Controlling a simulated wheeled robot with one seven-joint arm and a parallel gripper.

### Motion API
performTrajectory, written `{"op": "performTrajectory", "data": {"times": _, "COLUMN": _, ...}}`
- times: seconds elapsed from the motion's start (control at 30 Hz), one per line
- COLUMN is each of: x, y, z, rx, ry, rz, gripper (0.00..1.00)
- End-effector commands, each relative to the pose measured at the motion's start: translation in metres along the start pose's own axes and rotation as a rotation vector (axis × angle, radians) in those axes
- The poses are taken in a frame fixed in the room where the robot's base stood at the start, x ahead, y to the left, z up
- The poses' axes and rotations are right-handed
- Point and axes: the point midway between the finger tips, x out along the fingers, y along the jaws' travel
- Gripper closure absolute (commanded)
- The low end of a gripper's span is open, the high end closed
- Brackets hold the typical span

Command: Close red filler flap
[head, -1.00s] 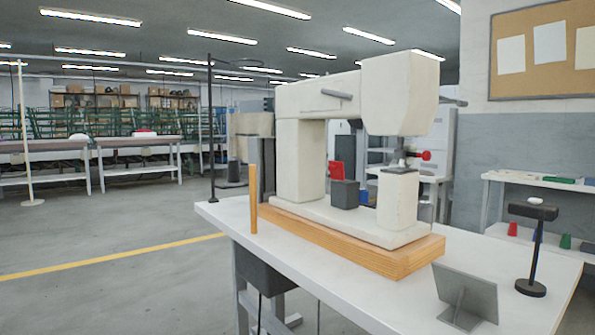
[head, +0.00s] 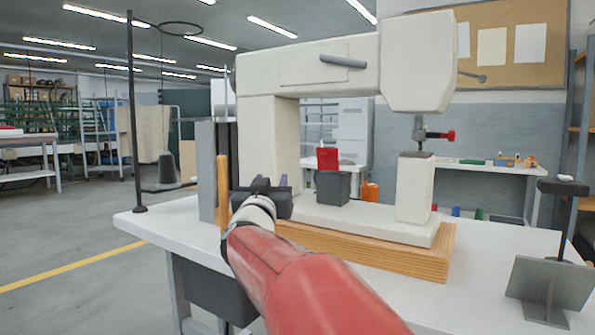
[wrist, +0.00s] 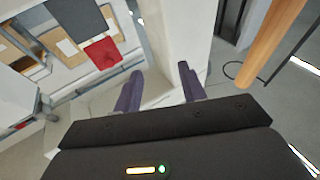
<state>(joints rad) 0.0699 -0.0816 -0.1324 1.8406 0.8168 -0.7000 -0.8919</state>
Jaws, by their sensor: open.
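The red filler flap (head: 327,158) stands raised at the top of a dark grey box (head: 333,187) on the white press base, under the press arm. In the wrist view the red flap (wrist: 103,53) is at upper left, against the dark box (wrist: 78,17). My gripper (head: 274,183) is left of the box, near the press column, with a gap between it and the flap. In the wrist view its two purple fingers (wrist: 160,82) are apart with nothing held between them. The flap's hinge is not clear.
The press (head: 300,68) overhangs the box, with its column (head: 266,150) behind my gripper. A wooden post (head: 222,195) stands close left of my gripper. A pedestal (head: 414,187) is right of the box. A grey angled plate (head: 547,285) and dark stand (head: 563,187) are farther right.

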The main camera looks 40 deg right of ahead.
Motion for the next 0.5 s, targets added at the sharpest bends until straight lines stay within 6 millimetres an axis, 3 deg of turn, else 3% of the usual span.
{"op": "performTrajectory", "data": {"times": 0.07, "x": 0.018, "y": 0.024, "z": 0.004, "rx": -0.042, "ry": 0.047, "rz": 0.164, "gripper": 0.59}}
{"op": "performTrajectory", "data": {"times": 0.2, "x": 0.027, "y": 0.054, "z": 0.005, "rx": -0.095, "ry": 0.084, "rz": 0.360, "gripper": 0.59}}
{"op": "performTrajectory", "data": {"times": 0.37, "x": 0.034, "y": 0.069, "z": 0.004, "rx": -0.119, "ry": 0.094, "rz": 0.440, "gripper": 0.59}}
{"op": "performTrajectory", "data": {"times": 0.5, "x": 0.051, "y": 0.078, "z": 0.001, "rx": -0.120, "ry": 0.095, "rz": 0.443, "gripper": 0.59}}
